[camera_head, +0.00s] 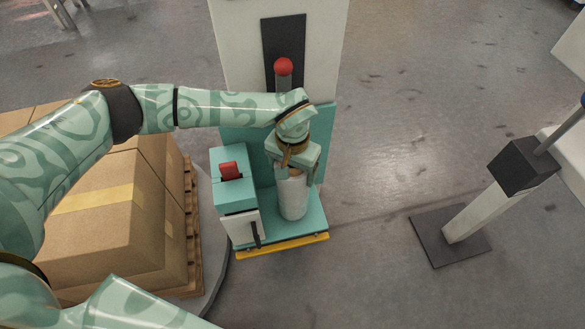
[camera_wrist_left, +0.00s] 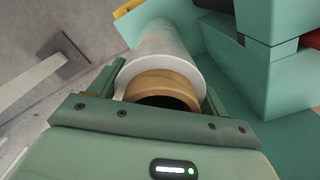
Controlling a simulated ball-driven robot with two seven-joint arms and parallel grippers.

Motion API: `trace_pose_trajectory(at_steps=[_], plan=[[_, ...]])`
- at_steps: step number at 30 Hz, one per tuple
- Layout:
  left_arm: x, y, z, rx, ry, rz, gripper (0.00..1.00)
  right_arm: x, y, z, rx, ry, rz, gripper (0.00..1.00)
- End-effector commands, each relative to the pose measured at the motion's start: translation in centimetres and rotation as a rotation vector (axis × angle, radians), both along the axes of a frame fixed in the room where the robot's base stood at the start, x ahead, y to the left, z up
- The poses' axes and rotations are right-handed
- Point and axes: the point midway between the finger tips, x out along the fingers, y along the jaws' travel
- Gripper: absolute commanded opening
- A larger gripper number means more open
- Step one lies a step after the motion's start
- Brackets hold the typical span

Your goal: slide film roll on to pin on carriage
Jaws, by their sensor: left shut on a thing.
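The white film roll (camera_head: 293,199) stands upright in the teal carriage (camera_head: 308,228), just above or on its base. I cannot tell whether the pin is inside its core; no pin shows. My left gripper (camera_head: 291,170) comes down from above and is shut on the top end of the roll. In the left wrist view, the roll (camera_wrist_left: 163,50) runs away from the gripper, and its brown cardboard core (camera_wrist_left: 165,84) sits between the two fingers. The roll's far end is hidden in that view. My right gripper is not in view.
The carriage has a block with a red part (camera_head: 230,170) beside the roll and a yellow front edge (camera_head: 285,247). A tall mast (camera_head: 325,50) with a red knob (camera_head: 283,66) rises behind. Cardboard boxes (camera_head: 120,215) on a pallet stand left. A post (camera_head: 470,215) stands right, with clear floor between.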

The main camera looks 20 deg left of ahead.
Motion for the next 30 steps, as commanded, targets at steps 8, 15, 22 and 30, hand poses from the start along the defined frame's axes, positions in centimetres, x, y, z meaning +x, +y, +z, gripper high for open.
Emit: trace_pose_trajectory(at_steps=[8,15,22,30], plan=[[0.08,-0.01,0.20,0.000,-0.003,0.000,0.11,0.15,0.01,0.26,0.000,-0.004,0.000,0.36],[0.06,-0.02,0.09,-0.001,-0.002,0.000,0.11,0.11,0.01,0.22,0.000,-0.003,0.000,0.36],[0.07,-0.02,-0.23,-0.001,-0.002,0.000,0.11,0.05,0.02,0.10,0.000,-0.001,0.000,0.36],[0.08,-0.02,-0.73,-0.001,-0.002,0.001,0.11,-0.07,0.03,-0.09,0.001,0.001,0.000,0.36]])
